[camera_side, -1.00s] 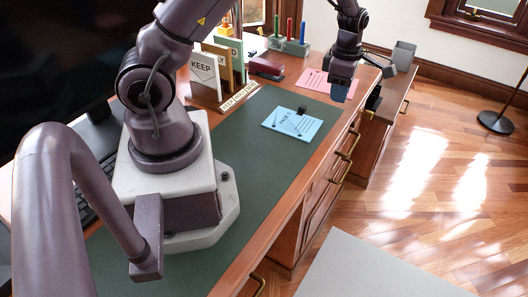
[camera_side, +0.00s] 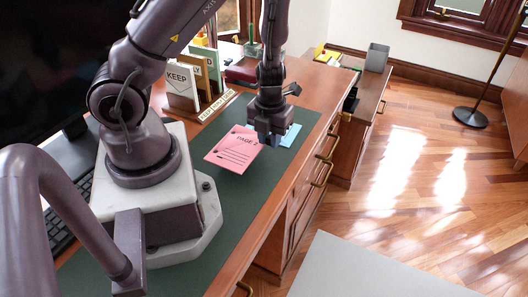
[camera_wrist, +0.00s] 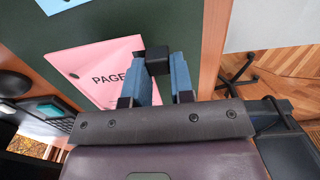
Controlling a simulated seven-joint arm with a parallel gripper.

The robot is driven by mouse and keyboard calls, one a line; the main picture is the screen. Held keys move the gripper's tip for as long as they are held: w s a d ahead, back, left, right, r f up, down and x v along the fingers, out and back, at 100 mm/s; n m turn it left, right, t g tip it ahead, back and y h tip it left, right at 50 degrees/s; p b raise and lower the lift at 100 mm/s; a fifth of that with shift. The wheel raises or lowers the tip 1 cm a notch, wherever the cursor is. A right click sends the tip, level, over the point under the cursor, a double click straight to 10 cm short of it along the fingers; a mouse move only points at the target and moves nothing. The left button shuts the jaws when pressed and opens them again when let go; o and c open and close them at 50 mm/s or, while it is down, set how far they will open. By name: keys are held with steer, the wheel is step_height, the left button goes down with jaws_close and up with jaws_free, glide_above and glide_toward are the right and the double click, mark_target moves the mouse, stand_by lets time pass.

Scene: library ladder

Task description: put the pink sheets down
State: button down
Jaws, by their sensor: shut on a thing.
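The pink sheets (camera_side: 231,151), printed with PAGE and some lines, are over the green desk mat in the side view. They also show in the wrist view (camera_wrist: 92,68), partly hidden by my fingers. My gripper (camera_side: 271,139) is at their right edge. In the wrist view its blue fingers (camera_wrist: 160,78) are closed around a small black block (camera_wrist: 157,59) at the edge of the pink sheets. The sheets look flat, and I cannot tell how far above the mat they are.
Blue sheets (camera_side: 292,134) lie behind my gripper, partly hidden. A sorter with KEEP cards (camera_side: 181,82) stands at the back left of the green mat (camera_side: 238,200). The desk's wooden edge (camera_side: 262,225) is on the right. A grey bin (camera_side: 377,57) stands farther back.

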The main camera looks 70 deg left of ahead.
mark_target(270, 159)
steer(key=shift+f, duration=2.15)
steer(key=c, duration=1)
jaws_free()
steer(key=shift+f, duration=0.15)
